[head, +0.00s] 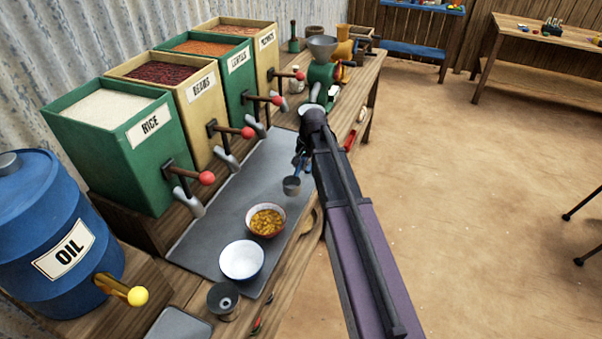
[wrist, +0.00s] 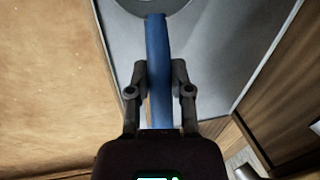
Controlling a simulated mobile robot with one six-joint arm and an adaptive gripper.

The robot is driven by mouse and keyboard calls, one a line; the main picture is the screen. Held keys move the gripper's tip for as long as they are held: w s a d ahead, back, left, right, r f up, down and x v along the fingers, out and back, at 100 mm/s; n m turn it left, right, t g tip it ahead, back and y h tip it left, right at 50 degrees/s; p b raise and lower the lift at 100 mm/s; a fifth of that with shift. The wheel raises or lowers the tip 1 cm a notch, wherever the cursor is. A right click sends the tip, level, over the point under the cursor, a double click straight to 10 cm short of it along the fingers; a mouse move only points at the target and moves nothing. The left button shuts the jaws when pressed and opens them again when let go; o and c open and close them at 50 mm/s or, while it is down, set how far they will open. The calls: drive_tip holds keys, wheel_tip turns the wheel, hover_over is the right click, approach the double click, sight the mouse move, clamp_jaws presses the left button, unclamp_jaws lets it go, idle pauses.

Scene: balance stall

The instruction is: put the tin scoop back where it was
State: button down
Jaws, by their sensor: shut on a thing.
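The tin scoop (head: 291,186) has a grey round cup and a blue handle. My gripper (head: 303,160) is shut on the blue handle, and the cup hangs over the grey metal mat (head: 215,225). In the wrist view the scoop's blue handle (wrist: 157,50) runs between the two fingers of my gripper (wrist: 160,72), with part of the grey cup at the top edge. I cannot tell whether the cup touches the mat. My wrist and arm hide part of the bench behind the scoop.
A bowl of yellow food (head: 266,221) and an empty white bowl (head: 241,261) stand left of the scoop. The rice (head: 140,165), beans, lentils and fourth bins line the wall, their red-knobbed levers jutting out. A blue oil drum (head: 50,205) stands at left, a green grinder (head: 320,75) behind.

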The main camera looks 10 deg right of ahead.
drive_tip(key=shift+f, duration=0.15)
drive_tip(key=shift+s+d+b+x, duration=0.1)
drive_tip(key=shift+d+b+x, duration=0.05)
drive_tip(key=shift+b+x, duration=0.75)
drive_tip(key=shift+s+d+b+x, duration=0.1)
drive_tip(key=shift+d+b+x, duration=0.05)
drive_tip(key=shift+b+x, duration=0.75)
drive_tip(key=shift+f, duration=0.1)
drive_tip(key=c, duration=0.5)
unclamp_jaws()
drive_tip(key=shift+d, duration=0.1)
drive_tip(key=shift+c, duration=0.2)
drive_tip(key=shift+r, duration=0.2)
drive_tip(key=p+v, duration=1.1)
drive_tip(key=v, duration=0.1)
drive_tip(key=shift+p, duration=0.3)
drive_tip(key=shift+f, duration=0.1)
drive_tip(key=s+a+n+h, duration=0.1)
drive_tip(key=s+a+n, duration=0.1)
drive_tip(key=s, duration=0.8)
drive_tip(key=s+a+n+g+h, duration=0.1)
drive_tip(key=s+a+n, duration=0.2)
drive_tip(key=s, duration=0.7)
drive_tip(key=shift+s+f+n, duration=0.2)
drive_tip(key=shift+s+n, duration=0.2)
drive_tip(key=shift+n, duration=0.3)
